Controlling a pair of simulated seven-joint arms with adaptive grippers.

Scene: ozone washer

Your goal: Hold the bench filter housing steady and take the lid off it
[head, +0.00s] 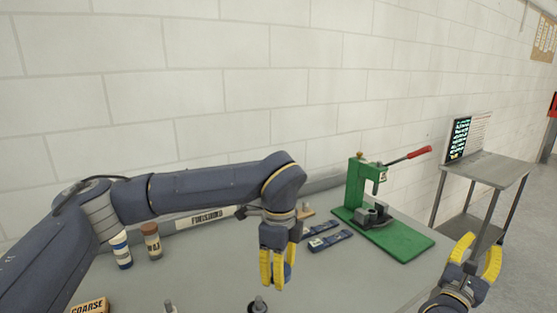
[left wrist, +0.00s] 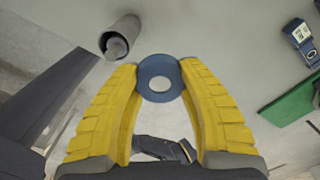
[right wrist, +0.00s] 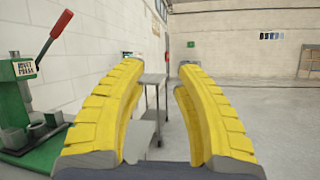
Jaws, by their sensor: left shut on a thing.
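My left gripper (head: 277,272) points down over the grey bench and is shut on a round blue piece (left wrist: 160,78). My right gripper (head: 473,256) is open and empty, off the bench's right side. In the right wrist view its fingers (right wrist: 160,80) stand apart, facing the room.
A grey cylinder (left wrist: 121,38) stands near the left gripper. Two dark-topped items (head: 258,305) (head: 170,307) show at the bottom edge. Blue meters (head: 330,241) and a green press (head: 385,225) with a red-handled lever lie to the right. Small bottles (head: 152,242) stand left. A cart (head: 487,170) is beyond.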

